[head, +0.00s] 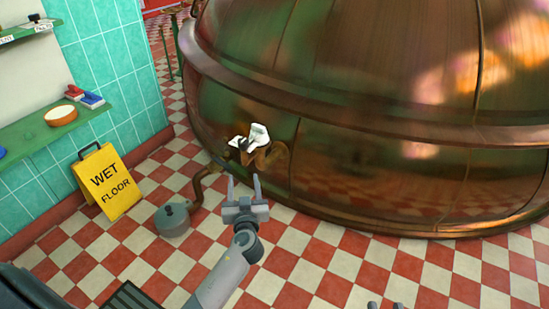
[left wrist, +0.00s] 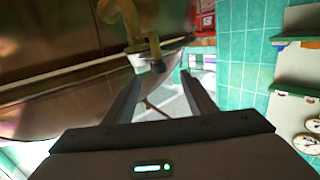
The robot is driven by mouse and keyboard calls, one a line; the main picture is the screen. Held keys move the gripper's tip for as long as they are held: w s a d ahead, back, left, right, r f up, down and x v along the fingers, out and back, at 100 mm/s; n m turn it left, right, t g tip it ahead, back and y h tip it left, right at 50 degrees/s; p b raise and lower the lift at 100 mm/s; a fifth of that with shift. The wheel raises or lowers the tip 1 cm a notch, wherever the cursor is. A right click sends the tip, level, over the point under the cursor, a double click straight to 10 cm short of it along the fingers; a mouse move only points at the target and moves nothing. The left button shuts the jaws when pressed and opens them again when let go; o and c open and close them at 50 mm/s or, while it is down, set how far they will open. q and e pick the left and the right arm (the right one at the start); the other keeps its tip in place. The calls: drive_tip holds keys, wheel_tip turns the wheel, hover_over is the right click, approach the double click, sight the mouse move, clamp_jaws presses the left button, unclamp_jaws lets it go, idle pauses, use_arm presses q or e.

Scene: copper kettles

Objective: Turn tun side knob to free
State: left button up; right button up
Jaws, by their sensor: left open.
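The large copper tun (head: 370,110) fills the back and right of the head view. A small white and dark fitting (head: 257,135), apparently the side knob, sits low on its wall; its exact setting is too small to read. In the left wrist view a white and dark piece (left wrist: 142,64) shows beyond the fingers, near a brass-coloured pipe (left wrist: 135,25). My left gripper (head: 243,182) is open and empty, just in front of and below the fitting, apparently apart from it. My right gripper (head: 385,305) shows only its spread tips at the bottom edge.
A yellow wet floor sign (head: 108,182) stands at left. A grey round vessel with a bent pipe (head: 173,219) is on the checkered floor, left of my left gripper. A green shelf (head: 40,130) holds small items on the tiled wall. Floor at right is clear.

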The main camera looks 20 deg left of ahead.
use_arm(q)
drive_tip(key=shift+w+d+r+n+y, duration=0.1)
drive_tip(key=shift+w+r+n+y, duration=0.2)
drive_tip(key=shift+w+r, duration=0.5)
use_arm(e)
drive_tip(key=shift+d+r+t, duration=0.3)
drive_tip(key=shift+d+r, duration=0.1)
drive_tip(key=shift+r, duration=0.4)
use_arm(q)
drive_tip(key=shift+s+r, duration=0.1)
drive_tip(key=shift+s, duration=0.05)
approach(244, 147)
drive_tip(key=x, duration=0.4)
drive_tip(key=b+x, duration=0.1)
drive_tip(key=x, duration=0.6)
drive_tip(key=shift+w+a, duration=0.4)
drive_tip(key=shift+w, duration=0.2)
use_arm(e)
drive_tip(key=shift+s+a+r+t+y, duration=0.1)
drive_tip(key=shift+s+r+t, duration=0.2)
drive_tip(key=shift+r, duration=0.3)
drive_tip(key=shift+s+r+t+y, duration=0.1)
drive_tip(key=shift+s+r+t, duration=0.15)
drive_tip(key=shift+r+t, duration=0.3)
drive_tip(key=shift+s+a+r+t+y, duration=0.1)
drive_tip(key=shift+s+r+t, duration=0.15)
drive_tip(key=shift+r, duration=0.4)
